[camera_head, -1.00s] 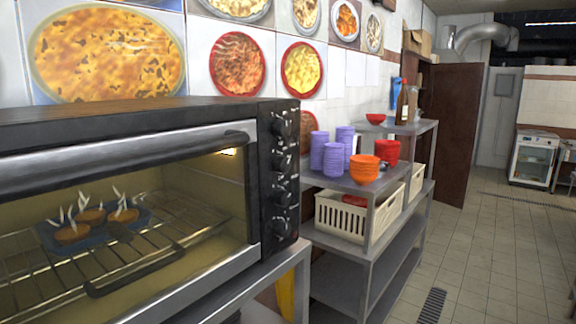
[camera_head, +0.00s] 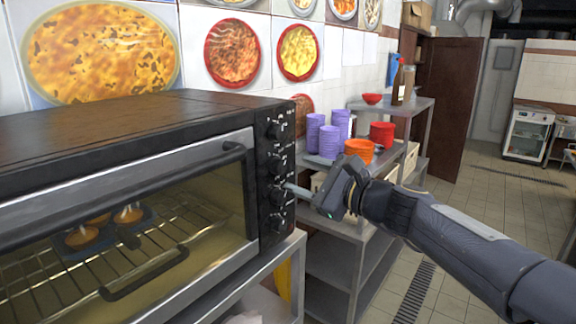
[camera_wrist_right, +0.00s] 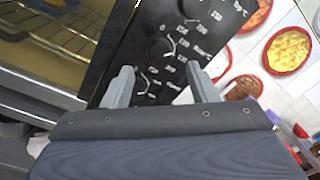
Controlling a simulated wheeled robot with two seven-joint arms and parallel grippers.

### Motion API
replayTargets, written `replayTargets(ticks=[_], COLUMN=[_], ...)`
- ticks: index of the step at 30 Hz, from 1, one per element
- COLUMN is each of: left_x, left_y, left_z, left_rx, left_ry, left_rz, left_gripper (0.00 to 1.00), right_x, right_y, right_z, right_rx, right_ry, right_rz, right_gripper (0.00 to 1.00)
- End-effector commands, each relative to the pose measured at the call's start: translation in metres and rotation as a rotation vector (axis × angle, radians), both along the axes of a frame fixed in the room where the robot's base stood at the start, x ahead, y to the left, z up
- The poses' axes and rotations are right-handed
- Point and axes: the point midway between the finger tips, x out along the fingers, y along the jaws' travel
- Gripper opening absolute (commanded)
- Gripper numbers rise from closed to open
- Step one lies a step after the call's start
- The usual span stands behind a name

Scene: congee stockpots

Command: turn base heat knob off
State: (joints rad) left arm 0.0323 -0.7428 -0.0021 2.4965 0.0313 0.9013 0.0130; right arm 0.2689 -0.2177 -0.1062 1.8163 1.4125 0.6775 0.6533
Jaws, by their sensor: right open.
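A black toaster oven (camera_head: 120,110) stands at the left, its door shut. Its control panel (camera_head: 268,238) has a column of black knobs. I cannot read which one is base heat. My right gripper (camera_head: 289,187) reaches in from the right, with its fingertips at the third knob from the top (camera_head: 278,195). In the right wrist view my right gripper (camera_wrist_right: 162,82) is open, its two fingers apart in front of the panel (camera_wrist_right: 172,18). A knob (camera_wrist_right: 160,48) shows just beyond the gap between them. Contact cannot be told. My left gripper is out of view.
Inside the oven, cakes sit in a dark tray (camera_head: 105,232) on a wire rack. Right of the oven, a metal shelf (camera_head: 330,268) holds purple cups (camera_head: 328,140), orange bowls (camera_head: 360,149) and red bowls (camera_head: 382,134), close behind my right arm. Tiled floor lies open at the right.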

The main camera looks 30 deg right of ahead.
Motion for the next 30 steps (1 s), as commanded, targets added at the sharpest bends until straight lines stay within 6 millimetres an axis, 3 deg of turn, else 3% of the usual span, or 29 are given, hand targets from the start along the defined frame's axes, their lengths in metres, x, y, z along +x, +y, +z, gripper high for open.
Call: replayTargets(ticks=[3,9,19,30], left_x=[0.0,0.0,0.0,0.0], left_y=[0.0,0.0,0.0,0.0], left_z=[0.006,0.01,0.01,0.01], left_rx=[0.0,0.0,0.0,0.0], left_ry=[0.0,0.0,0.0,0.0], left_rz=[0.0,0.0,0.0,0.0], left_gripper=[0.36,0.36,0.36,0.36], right_x=[0.02,0.04,0.044,0.044], right_y=[0.007,0.014,0.016,0.016], right_z=[0.001,0.001,0.0,0.0], right_rx=[-0.002,-0.002,-0.004,-0.004], right_ry=[0.002,0.0,-0.001,-0.001], right_rz=[0.003,0.003,0.002,0.002], right_gripper=[0.53,0.53,0.53,0.09])
